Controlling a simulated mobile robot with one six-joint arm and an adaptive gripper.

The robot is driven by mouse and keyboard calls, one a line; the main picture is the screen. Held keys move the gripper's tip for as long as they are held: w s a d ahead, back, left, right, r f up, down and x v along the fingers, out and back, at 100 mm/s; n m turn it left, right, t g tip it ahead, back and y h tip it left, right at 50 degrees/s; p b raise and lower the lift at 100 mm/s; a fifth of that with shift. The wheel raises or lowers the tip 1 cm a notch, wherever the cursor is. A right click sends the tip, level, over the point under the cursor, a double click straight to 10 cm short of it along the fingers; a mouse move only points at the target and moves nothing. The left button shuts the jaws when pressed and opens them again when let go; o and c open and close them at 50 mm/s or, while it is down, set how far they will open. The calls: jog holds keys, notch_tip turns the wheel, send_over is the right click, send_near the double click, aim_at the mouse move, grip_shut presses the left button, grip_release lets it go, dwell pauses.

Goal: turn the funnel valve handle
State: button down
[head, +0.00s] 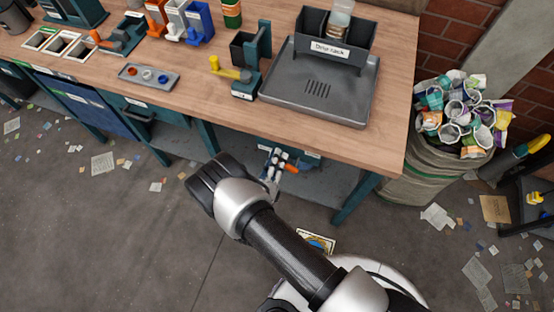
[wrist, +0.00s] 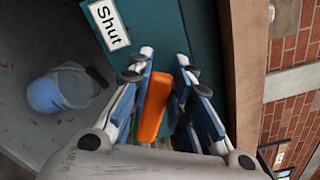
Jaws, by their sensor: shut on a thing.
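An orange handle (wrist: 153,106) stands between the fingers of my gripper (wrist: 164,64) in the wrist view. The fingers are shut on it. A white label reading "Shut" (wrist: 109,26) is on the teal panel just beyond it. In the head view the orange handle (head: 291,168) pokes out on the right side of my gripper (head: 272,164), under the front edge of the workbench. My gripper and wrist partly hide the handle and the valve body there.
The wooden workbench (head: 395,95) overhangs the handle. A full waste bin (head: 408,180) stands at the right. Litter lies on the floor.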

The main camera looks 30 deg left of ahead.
jog(key=shift+a+f+n, duration=0.25)
jog(key=shift+f+n, duration=0.75)
jog(key=shift+n, duration=0.6)
jog(key=shift+a+f+n, duration=0.2)
jog(key=shift+f+n, duration=0.75)
jog(key=shift+n, duration=0.65)
jog(key=c, duration=1.4)
grip_release()
jog(key=shift+c, duration=0.2)
jog(key=shift+s, duration=0.1)
jog(key=s+d, duration=0.1)
jog(key=s, duration=1.1)
jog(key=shift+d, duration=0.15)
